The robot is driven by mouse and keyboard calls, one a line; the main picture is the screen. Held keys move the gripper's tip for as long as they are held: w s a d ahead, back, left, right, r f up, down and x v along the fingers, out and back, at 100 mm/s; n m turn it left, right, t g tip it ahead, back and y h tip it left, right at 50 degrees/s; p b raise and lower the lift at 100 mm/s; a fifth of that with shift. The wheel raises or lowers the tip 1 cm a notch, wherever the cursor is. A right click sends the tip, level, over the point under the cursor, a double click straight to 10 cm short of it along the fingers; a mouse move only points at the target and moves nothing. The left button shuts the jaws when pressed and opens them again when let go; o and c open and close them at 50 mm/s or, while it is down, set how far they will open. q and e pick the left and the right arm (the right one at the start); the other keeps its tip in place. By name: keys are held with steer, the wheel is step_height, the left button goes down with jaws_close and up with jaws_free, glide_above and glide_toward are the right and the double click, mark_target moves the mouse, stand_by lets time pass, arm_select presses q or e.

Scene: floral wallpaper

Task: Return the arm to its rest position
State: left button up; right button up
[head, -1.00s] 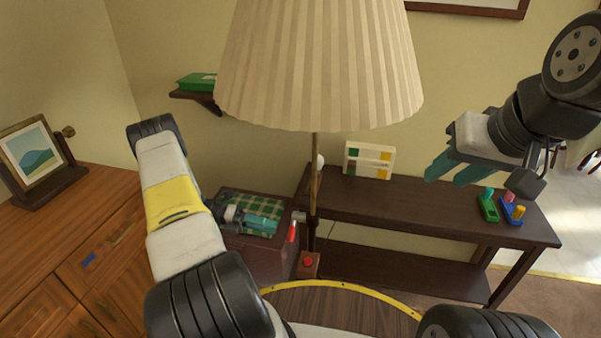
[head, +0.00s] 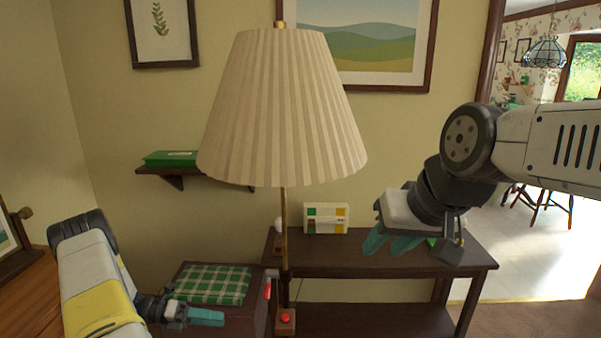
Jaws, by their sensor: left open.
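My left arm comes in at the lower left, with a yellow band on its white link. Its gripper (head: 206,317) has teal fingers and points right, in front of the dark chest with the green plaid cushion (head: 212,284). It holds nothing that I can see. My right arm comes in from the right, bent at a black joint. Its gripper (head: 388,246) has two teal fingers spread apart, pointing down-left, with nothing between them. In the picture it overlaps the right part of the dark console table (head: 330,266).
A floor lamp with a pleated shade (head: 282,110) stands between my arms. A red-button box (head: 285,319) is low on its pole. A white panel with coloured squares (head: 326,218) stands on the table. A green box (head: 172,158) lies on a wall shelf. A doorway opens at right.

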arm_select(q)
steer(key=s+d+r+m+g+y, duration=0.1)
steer(key=s+d+r+m+y, duration=0.2)
steer(key=r+m, duration=0.7)
steer(key=d+r+m+g+y, duration=0.1)
steer(key=d+r+m+y, duration=0.3)
steer(key=r, duration=1)
steer(key=s+d+r+m+t+y, duration=0.3)
steer(key=s+r+m+t+y, duration=0.3)
steer(key=s+r+m, duration=0.9)
steer(key=shift+s+m+t+y, duration=0.45)
steer(key=shift+m+t, duration=0.25)
steer(key=shift+m, duration=0.9)
steer(key=shift+d+r, duration=0.1)
